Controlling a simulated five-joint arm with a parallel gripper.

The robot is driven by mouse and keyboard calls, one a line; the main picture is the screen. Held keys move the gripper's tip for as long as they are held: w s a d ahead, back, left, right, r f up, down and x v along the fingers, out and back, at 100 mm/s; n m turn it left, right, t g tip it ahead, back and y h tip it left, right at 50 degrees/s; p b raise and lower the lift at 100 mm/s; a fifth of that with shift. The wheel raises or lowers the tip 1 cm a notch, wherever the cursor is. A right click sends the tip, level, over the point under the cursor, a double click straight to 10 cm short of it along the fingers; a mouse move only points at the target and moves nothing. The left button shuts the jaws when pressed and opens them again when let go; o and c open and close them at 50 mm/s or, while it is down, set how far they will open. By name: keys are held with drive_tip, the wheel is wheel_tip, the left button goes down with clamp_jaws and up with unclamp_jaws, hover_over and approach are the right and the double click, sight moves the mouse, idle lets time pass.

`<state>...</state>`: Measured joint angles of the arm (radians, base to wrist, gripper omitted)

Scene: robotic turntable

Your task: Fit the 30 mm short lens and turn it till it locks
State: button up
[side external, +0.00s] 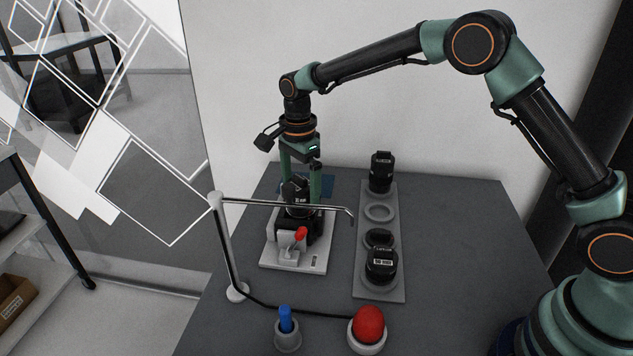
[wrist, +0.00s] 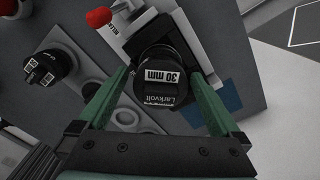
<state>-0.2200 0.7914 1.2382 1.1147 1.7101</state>
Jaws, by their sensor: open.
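In the side view the lens (side external: 296,191) sits upright on the black camera body (side external: 290,224), on a pale base plate (side external: 290,265). My gripper (side external: 301,190) points down with one green finger on each side of the lens. In the wrist view my gripper (wrist: 160,77) is open, its fingers apart around the lens. The seam between lens and body is partly hidden, so I cannot tell if it is locked.
A grey rack (side external: 366,281) holds several black lenses and an empty ring (side external: 379,212). A red lever (side external: 300,234) stands at the front of the base plate. A metal pole (side external: 228,250) reaches across in front. A red button (side external: 368,325) and blue knob (side external: 286,319) are nearer.

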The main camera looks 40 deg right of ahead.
wheel_tip(320, 180, up, 10)
drive_tip(key=shift+r, duration=0.15)
drive_tip(key=shift+s+d+r, duration=0.15)
drive_tip(key=shift+r, duration=0.5)
drive_tip(key=s+d+r+n+t, duration=0.2)
drive_tip(key=s+d+r+n, duration=0.2)
drive_tip(key=s+r, duration=0.1)
drive_tip(key=s+d+f+n+t, duration=0.1)
drive_tip(key=s+d+n, duration=0.2)
drive_tip(key=s+n, duration=0.3)
drive_tip(key=s+d+n+t, duration=0.2)
drive_tip(key=s+d+n, duration=0.2)
drive_tip(key=s+n, duration=0.3)
drive_tip(key=shift+s+f+t, duration=0.3)
drive_tip(key=shift+s+f, duration=0.1)
drive_tip(key=shift+s, duration=1.65)
